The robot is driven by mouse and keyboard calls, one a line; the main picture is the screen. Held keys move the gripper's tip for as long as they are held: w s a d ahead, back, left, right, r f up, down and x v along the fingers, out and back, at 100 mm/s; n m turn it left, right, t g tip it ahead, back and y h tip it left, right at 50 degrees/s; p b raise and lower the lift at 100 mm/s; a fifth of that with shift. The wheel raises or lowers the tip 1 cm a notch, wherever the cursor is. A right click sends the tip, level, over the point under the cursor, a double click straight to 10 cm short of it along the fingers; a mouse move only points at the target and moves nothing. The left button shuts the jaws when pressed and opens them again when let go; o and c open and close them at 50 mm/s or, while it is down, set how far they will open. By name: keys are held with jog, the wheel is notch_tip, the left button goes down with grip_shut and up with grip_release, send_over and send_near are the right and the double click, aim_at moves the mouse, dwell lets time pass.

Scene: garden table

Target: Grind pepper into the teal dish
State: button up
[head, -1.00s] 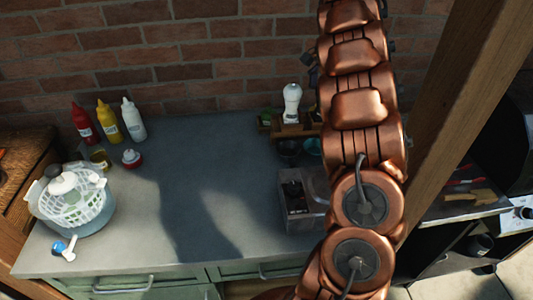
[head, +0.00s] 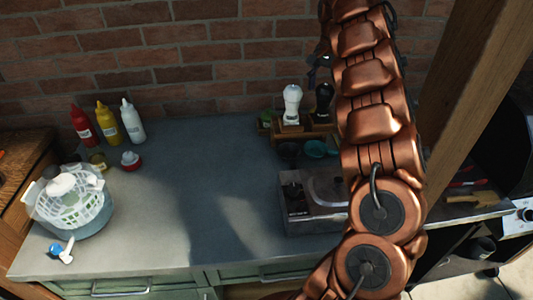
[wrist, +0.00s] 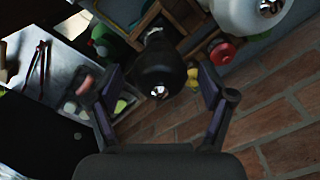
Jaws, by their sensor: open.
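A black mill (head: 323,103) with a metal knob stands in the wooden rack (head: 306,133) by the wall, just right of a white mill (head: 291,104). The teal dish (head: 315,149) sits in front of the rack, partly hidden behind my arm. In the wrist view my gripper (wrist: 158,72) is open, with its fingers spread on either side of the black mill's top (wrist: 157,68). I cannot tell whether they touch it. The white mill (wrist: 245,12) is above and to the right there.
A dark bowl (head: 289,150) is left of the teal dish. A grey caddy (head: 310,208) stands in front. Sauce bottles (head: 107,125) and a salad spinner (head: 72,205) are at left. The middle counter (head: 200,190) is clear. A wooden post (head: 470,90) rises at right.

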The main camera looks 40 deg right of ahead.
aim_at(325, 85)
jog(key=shift+a+r+p, duration=0.1)
jog(key=shift+r+p, duration=2.3)
jog(key=shift+r, duration=1.3)
jog(key=s+a+f+n+b, duration=0.2)
jog(key=s+a+f, duration=0.1)
jog(key=a, duration=0.6)
jog(key=s+a+f+n+b, duration=0.2)
jog(key=s+a+f+n, duration=0.1)
jog(key=a, duration=0.7)
jog(key=s+a+f+n+b, duration=0.2)
jog(key=s+a+f+b, duration=0.1)
jog(key=a, duration=0.6)
jog(key=shift+s+a+f+g, duration=0.15)
jog(key=shift+s+f+g, duration=0.3)
jog(key=shift+s, duration=0.3)
